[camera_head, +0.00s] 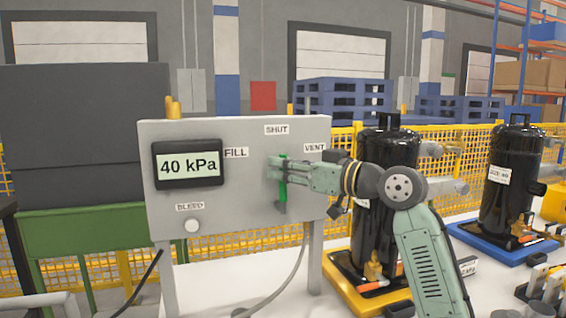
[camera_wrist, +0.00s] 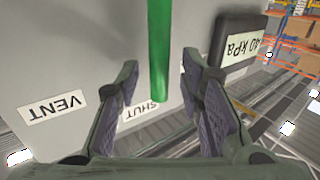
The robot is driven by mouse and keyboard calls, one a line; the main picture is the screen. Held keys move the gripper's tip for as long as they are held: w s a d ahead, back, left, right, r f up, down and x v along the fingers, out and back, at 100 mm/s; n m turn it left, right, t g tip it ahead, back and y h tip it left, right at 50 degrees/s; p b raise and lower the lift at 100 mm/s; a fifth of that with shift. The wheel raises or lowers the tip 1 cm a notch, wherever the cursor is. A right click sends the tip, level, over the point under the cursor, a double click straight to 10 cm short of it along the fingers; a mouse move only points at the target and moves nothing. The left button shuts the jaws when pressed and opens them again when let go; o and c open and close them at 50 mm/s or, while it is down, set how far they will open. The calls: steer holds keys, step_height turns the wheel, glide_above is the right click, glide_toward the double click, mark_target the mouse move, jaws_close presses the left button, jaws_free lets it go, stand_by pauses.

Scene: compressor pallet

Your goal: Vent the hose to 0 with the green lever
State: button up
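The green lever (camera_head: 282,190) stands upright on the grey panel (camera_head: 235,215), its upper end just below the SHUT label (camera_head: 277,130). The FILL label (camera_head: 236,153) is to the left and the VENT label (camera_head: 314,148) to the right. The display (camera_head: 188,164) reads 40 kPa. My gripper (camera_head: 277,168) is at the lever's upper part, reaching in from the right. In the wrist view, my gripper (camera_wrist: 160,78) is open, with the green lever (camera_wrist: 158,45) between its fingers and a gap on each side. The lever's end points to the SHUT label there.
The BLEED knob (camera_head: 192,225) is at the panel's lower left. A grey hose (camera_head: 285,285) hangs below the panel. A black tank (camera_head: 375,220) stands behind my arm on a yellow base, another (camera_head: 510,190) at right on a blue base. A yellow fence (camera_head: 450,165) runs behind.

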steer(key=shift+w+a, duration=0.4)
steer(key=shift+a, duration=0.05)
steer(key=shift+c, duration=0.6)
jaws_close()
